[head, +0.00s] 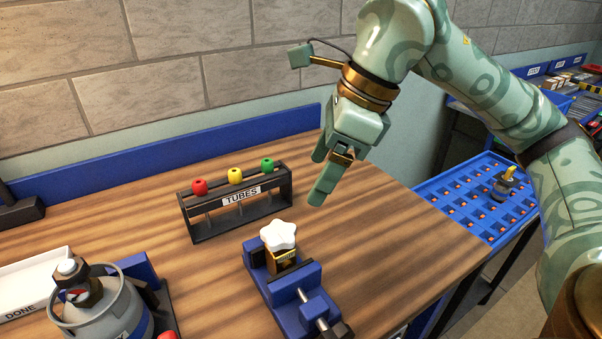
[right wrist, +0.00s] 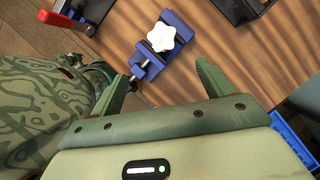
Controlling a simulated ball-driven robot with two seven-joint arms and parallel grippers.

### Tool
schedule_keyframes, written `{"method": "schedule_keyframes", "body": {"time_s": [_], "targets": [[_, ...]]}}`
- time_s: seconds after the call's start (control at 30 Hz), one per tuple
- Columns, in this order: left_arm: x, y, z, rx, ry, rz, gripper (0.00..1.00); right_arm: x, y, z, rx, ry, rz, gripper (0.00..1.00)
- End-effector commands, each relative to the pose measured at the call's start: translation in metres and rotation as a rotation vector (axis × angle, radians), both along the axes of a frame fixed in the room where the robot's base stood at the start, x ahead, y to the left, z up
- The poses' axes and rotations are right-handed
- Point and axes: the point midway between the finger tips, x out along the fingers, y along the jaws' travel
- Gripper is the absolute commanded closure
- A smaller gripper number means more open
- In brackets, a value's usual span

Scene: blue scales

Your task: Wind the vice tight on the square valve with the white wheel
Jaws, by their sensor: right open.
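The blue vice (head: 293,292) stands on the wooden bench near its front. The square valve, a brass-brown body (head: 284,262) with a white star-shaped wheel (head: 278,235) on top, sits upright between the vice jaws. I cannot tell how tightly the jaws meet it. The vice's screw end (head: 335,329) points to the front right. My right gripper (head: 319,180) is open and empty, above and behind the vice, to its right. In the right wrist view, the white wheel (right wrist: 161,37) and the vice (right wrist: 152,62) lie beyond and between the open fingers (right wrist: 165,85). My left gripper is not in view.
A black tubes rack (head: 240,212) with red, yellow and green caps stands behind the vice. A grey gas canister (head: 98,308) and a white DONE tray (head: 35,285) are at left. A blue compartment tray (head: 470,205) lies beyond the bench's right edge.

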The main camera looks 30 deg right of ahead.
Motion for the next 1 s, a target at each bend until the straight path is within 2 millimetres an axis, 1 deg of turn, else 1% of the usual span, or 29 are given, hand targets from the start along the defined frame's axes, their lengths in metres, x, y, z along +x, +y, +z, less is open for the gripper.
{"method": "schedule_keyframes", "body": {"time_s": [0.03,0.17,0.27,0.6,0.7,0.83,1.0], "targets": [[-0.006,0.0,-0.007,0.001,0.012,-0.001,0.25,0.002,0.0,-0.011,0.0,0.007,0.0,0.2],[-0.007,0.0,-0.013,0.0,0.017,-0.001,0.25,0.005,0.002,-0.021,0.0,0.011,0.001,0.2],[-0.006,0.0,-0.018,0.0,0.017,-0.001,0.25,0.008,0.006,-0.034,0.0,0.013,0.002,0.2],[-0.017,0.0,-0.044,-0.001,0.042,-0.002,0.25,0.026,0.03,-0.108,0.001,0.015,0.004,0.2],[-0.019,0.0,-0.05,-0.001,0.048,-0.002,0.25,0.031,0.037,-0.128,0.001,0.014,0.004,0.2],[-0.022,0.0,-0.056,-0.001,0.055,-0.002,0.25,0.036,0.043,-0.147,0.001,0.014,0.002,0.2],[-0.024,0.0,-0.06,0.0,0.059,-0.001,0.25,0.041,0.048,-0.16,0.001,0.009,0.001,0.2]]}}
